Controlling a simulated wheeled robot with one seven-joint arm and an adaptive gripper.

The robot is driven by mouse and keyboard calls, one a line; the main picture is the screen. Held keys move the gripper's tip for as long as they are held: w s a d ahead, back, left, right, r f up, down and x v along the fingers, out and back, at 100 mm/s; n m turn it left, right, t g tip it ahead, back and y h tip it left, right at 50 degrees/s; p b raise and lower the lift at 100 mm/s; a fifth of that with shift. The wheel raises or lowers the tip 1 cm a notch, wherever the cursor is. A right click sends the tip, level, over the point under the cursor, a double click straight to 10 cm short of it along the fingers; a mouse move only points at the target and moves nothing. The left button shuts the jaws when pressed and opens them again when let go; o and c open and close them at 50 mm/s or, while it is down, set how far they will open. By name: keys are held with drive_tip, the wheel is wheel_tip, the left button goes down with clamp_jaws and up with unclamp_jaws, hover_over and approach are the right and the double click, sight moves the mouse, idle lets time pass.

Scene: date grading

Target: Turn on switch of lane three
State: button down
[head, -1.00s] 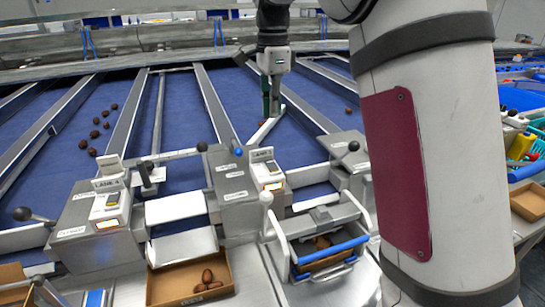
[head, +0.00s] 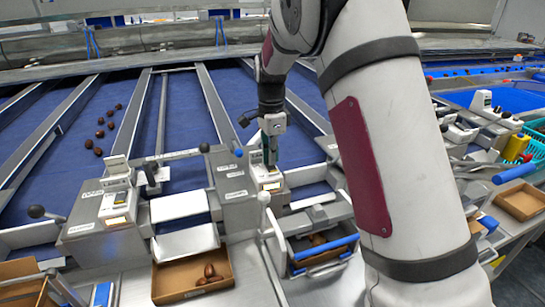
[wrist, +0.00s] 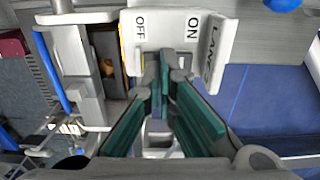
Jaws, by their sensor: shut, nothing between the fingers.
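The lane three switch (head: 268,174) is a white unit on the grey box left of my arm in the head view. It also shows in the wrist view (wrist: 172,26) as a white plate marked OFF on the left and ON on the right. A side label begins "LANE"; its number is hard to read. My gripper (head: 271,160) has its green fingers pointing down at this switch. In the wrist view my gripper (wrist: 165,58) has its fingertips together and empty, at the plate's lower edge between OFF and ON. Contact and the switch's position cannot be told.
A similar lane four switch (head: 115,206) stands to the left. A blue-knobbed lever (head: 238,153) and a black-knobbed lever (head: 204,148) stand close to the gripper. A cardboard box (head: 166,287) with dates and a blue-handled metal tray (head: 330,249) lie in front.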

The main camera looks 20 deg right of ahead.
drive_tip(key=shift+f, duration=0.4)
drive_tip(key=shift+s+f, duration=0.15)
drive_tip(key=shift+f, duration=0.25)
